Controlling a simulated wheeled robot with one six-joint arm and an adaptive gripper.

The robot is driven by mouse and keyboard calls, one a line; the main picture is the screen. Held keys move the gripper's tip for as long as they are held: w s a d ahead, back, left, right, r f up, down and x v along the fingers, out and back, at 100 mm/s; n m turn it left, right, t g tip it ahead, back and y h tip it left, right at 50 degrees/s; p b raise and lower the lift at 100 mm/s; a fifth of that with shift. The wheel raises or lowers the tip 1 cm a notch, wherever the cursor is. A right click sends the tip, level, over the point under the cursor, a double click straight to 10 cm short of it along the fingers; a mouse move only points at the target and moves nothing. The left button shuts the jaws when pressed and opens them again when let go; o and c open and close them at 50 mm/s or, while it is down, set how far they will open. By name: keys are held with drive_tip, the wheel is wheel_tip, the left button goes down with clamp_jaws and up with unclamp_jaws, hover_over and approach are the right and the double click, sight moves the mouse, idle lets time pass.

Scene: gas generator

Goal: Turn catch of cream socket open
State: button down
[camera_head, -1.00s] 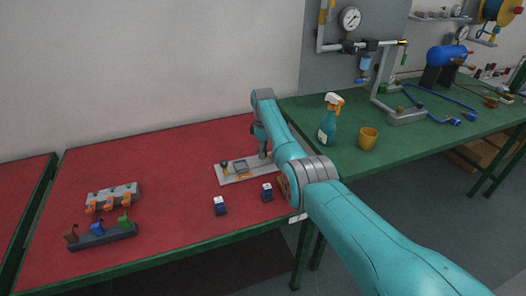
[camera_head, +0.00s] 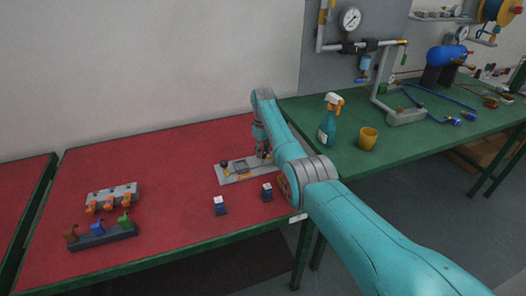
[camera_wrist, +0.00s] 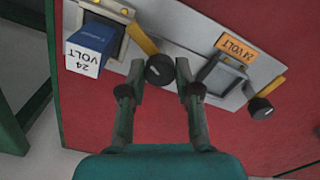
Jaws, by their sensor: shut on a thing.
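A grey plate with two sockets (camera_head: 230,178) lies on the red table; it also fills the upper wrist view (camera_wrist: 182,48). In the wrist view, a blue block (camera_wrist: 92,42) labelled "24 VOLT" sits in the left socket, whose frame (camera_wrist: 112,8) looks pale. Beside it is a yellow catch bar (camera_wrist: 141,38) ending in a black knob (camera_wrist: 159,70). My gripper (camera_wrist: 159,72) is shut on this knob, one finger each side; it also shows in the head view (camera_head: 263,152). The right socket (camera_wrist: 220,75) looks empty, with an orange "24 VOLT" label (camera_wrist: 236,47) and its own black knob (camera_wrist: 261,108).
Two dark blue blocks with white tops (camera_head: 220,206) (camera_head: 267,192) stand in front of the plate. Two racks (camera_head: 112,197) (camera_head: 101,235) with coloured pieces stand at the left. The red table's middle is clear.

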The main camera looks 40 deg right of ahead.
drive_tip(key=m, duration=0.6)
drive_tip(key=shift+m, duration=0.3)
drive_tip(key=m, duration=0.5)
drive_tip(key=shift+m, duration=0.4)
drive_tip(key=c, duration=0.8)
unclamp_jaws()
wheel_tip(320, 180, up, 12)
idle(0.3)
